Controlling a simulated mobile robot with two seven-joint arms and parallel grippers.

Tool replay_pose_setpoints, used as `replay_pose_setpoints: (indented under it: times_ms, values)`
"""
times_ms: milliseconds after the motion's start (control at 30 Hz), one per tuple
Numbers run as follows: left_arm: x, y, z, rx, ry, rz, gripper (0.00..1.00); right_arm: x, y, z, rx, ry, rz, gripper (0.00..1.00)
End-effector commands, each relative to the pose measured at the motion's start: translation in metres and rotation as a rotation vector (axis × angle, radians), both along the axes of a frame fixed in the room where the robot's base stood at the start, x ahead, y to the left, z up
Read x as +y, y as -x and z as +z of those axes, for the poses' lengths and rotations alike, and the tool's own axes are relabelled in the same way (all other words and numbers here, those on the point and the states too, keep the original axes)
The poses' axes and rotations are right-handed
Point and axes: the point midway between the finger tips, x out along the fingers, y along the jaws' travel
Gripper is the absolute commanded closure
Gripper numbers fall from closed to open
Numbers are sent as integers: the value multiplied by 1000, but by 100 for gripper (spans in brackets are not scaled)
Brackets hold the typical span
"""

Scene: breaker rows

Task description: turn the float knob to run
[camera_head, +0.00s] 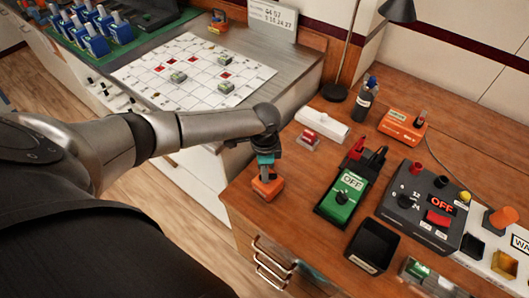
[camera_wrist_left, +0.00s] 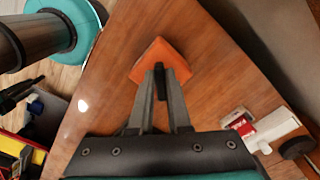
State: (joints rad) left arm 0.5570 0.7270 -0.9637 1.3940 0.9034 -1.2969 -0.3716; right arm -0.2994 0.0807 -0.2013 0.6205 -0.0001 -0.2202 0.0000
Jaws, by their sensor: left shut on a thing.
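A small orange box (camera_head: 267,188) stands on the wooden bench near its front left corner; it also shows in the left wrist view (camera_wrist_left: 157,54). A narrow black knob (camera_wrist_left: 160,82) rises from it. My left gripper (camera_head: 265,168) reaches down from above, and its fingers are shut on the black knob. The fingers cover much of the knob. No label on the orange box can be read, so I cannot tell which position the knob points to. My right gripper is out of view.
To the right stand a green tester (camera_head: 343,193) marked OFF, a black open bin (camera_head: 373,246) and a dark control box (camera_head: 425,205), also showing OFF. A red-and-white item (camera_head: 309,138) and white box (camera_head: 322,125) lie behind. A gridded sheet (camera_head: 190,70) covers the steel counter.

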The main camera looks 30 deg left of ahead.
Motion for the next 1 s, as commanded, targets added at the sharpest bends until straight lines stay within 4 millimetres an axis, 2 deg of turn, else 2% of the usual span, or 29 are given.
replay_pose_setpoints:
  times_ms: [1000]
  values:
    - [1,-2,0,2,1,-336,100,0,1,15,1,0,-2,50]
